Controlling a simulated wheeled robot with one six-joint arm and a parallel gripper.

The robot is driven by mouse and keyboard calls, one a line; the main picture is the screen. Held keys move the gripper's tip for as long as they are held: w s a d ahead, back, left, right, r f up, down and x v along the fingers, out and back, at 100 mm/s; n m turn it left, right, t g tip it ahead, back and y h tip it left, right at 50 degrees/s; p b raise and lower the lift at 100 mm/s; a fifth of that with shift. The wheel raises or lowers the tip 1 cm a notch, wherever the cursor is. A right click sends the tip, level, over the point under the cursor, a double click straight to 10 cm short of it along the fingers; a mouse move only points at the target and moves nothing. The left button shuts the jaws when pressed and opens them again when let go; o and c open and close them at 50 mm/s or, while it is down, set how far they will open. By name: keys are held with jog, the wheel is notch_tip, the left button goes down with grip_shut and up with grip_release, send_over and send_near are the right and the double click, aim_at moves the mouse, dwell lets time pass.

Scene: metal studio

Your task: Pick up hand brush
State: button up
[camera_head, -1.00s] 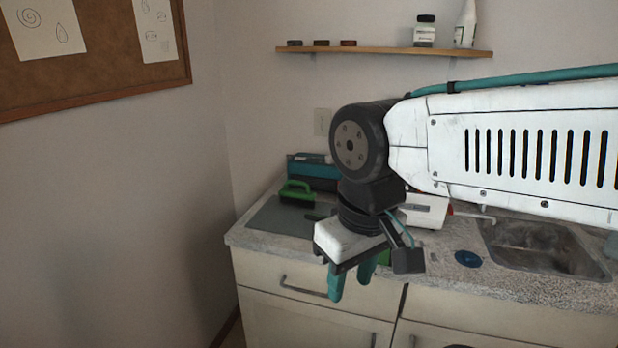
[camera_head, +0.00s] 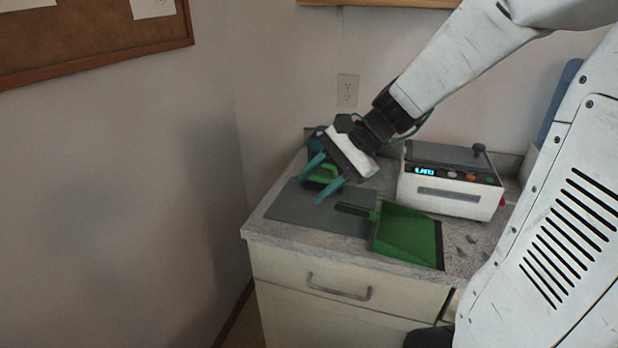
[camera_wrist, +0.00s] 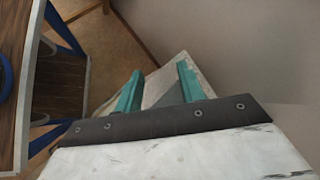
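The hand brush (camera_head: 325,172), green on top, lies on the grey mat at the back left of the counter. My gripper partly hides it in the head view, and I cannot make it out in the wrist view. My gripper (camera_head: 311,190) is open and empty, its two teal fingers apart. In the head view it overlaps the brush; I cannot tell whether they touch. In the wrist view the gripper (camera_wrist: 157,88) shows the fingers spread with nothing held between them.
The grey mat (camera_head: 285,207) covers the counter's left part. A green dustpan (camera_head: 405,232) lies right of it, its handle over the mat. A white device (camera_head: 447,192) with a lit display stands behind the dustpan. A wall with an outlet (camera_head: 347,90) is behind.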

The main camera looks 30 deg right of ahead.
jog(key=w+d+f+m+t+y, duration=0.1)
jog(key=w+d+f+m+t, duration=0.15)
jog(key=w+d+m, duration=0.35)
jog(key=m+t+h, duration=0.1)
jog(key=m+t, duration=0.4)
jog(key=m, duration=0.2)
send_near(324, 166)
jog(key=x, duration=0.3)
jog(key=shift+w+d+f, duration=0.1)
jog(key=shift+w+f, duration=0.05)
jog(key=shift+w, duration=0.05)
jog(key=x, duration=0.7)
jog(key=shift+w+d, duration=0.1)
jog(key=shift+d, duration=0.05)
grip_shut()
